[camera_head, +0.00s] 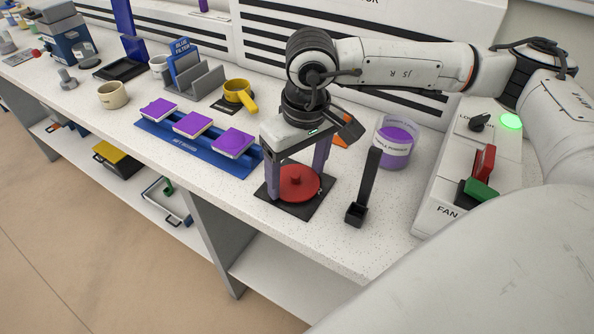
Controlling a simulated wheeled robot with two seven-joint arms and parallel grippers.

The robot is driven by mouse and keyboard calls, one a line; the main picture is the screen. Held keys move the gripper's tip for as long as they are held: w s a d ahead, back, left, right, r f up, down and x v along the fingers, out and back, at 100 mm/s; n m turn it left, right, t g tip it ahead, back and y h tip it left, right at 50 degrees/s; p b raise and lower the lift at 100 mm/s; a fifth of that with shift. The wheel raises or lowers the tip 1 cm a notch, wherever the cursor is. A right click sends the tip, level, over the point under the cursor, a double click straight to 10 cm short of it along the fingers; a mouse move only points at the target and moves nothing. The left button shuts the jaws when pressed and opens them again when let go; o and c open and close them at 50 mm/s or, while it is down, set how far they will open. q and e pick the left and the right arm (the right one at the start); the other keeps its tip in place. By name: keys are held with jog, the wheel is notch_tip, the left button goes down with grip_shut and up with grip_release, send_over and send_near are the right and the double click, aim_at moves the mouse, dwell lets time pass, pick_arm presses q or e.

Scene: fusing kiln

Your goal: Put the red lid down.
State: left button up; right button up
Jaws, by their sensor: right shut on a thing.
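The red lid (300,188), a round disc with a small knob on top, is at the black square mat (271,199) near the front edge of the counter. My right gripper (297,182) reaches down over it from above, one finger on each side, and is shut on the lid. The lid looks level and very low over the mat; I cannot tell whether it touches. The gripper's palm and fingers hide part of the mat's far side. My left gripper is not in view.
A blue rack (186,146) with purple-topped tiles lies to the left. A yellow cup (237,92) sits behind. A white fan control box (433,190) stands at right.

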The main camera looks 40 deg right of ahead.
aim_at(301, 188)
jog(key=o, duration=1)
jog(key=shift+f, duration=0.1)
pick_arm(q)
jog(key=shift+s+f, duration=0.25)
pick_arm(e)
jog(key=shift+r+p, duration=0.25)
jog(key=shift+p, duration=0.05)
jog(key=shift+r, duration=0.3)
pick_arm(q)
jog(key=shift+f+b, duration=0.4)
jog(key=shift+b, duration=0.2)
pick_arm(e)
jog(key=r, duration=0.3)
jog(key=s+r, duration=0.1)
jog(key=r, duration=0.7)
jog(key=shift+s+r, duration=0.1)
jog(key=shift+s, duration=0.1)
